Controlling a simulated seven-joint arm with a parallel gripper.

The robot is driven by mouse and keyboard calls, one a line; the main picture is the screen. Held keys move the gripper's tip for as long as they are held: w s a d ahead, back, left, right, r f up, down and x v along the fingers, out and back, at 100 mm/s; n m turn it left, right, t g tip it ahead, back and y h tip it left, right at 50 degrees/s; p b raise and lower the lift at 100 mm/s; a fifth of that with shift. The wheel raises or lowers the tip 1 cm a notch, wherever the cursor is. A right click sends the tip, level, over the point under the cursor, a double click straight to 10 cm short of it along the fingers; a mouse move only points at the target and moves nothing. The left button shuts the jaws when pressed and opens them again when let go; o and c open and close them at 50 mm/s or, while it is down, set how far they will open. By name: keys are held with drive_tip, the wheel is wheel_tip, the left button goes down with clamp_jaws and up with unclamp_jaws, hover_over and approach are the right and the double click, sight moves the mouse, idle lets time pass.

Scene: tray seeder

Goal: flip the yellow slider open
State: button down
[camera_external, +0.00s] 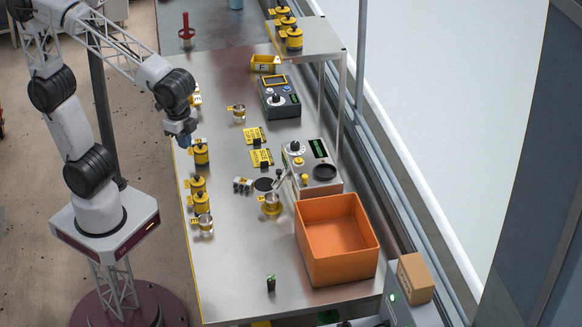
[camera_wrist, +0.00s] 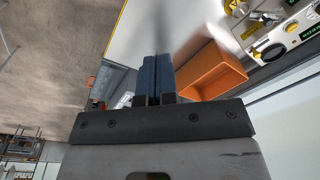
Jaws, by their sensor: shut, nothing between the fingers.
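A small yellow part (camera_external: 304,179) sits on the near control box (camera_external: 325,186), beside a dark round dish; I cannot tell for sure that it is the slider, or how it is set. The box also shows at the upper right of the wrist view (camera_wrist: 290,38). My gripper (camera_external: 184,141) is above the left edge of the table, well left of the box and close to a yellow canister (camera_external: 201,153). Its blue fingers (camera_wrist: 152,78) are shut and empty in the wrist view.
An orange bin (camera_external: 337,270) stands right of the table's middle. Yellow canisters line the left edge. A second control box (camera_external: 280,97), yellow cards (camera_external: 261,158) and a metal cup (camera_external: 239,112) lie farther back. The near left table is mostly clear.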

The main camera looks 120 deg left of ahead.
sight(305, 180)
drive_tip(key=w+a+f+g, duration=0.2)
drive_tip(key=w+a, duration=0.7)
drive_tip(key=w, duration=0.5)
drive_tip(key=w+a+f+g, duration=0.2)
drive_tip(key=w+a, duration=0.8)
drive_tip(key=w, duration=0.3)
drive_tip(key=w+a+f+g, duration=0.1)
drive_tip(key=w+a+f, duration=0.5)
drive_tip(key=w+a, duration=0.2)
drive_tip(key=shift+a+f, duration=0.3)
drive_tip(key=shift+a, duration=0.25)
drive_tip(key=shift+s+f, duration=0.1)
drive_tip(key=shift+f, duration=0.05)
drive_tip(key=x, duration=1)
drive_tip(key=shift+s+d, duration=0.1)
drive_tip(key=shift+d, duration=0.05)
drive_tip(key=shift+s, duration=1.95)
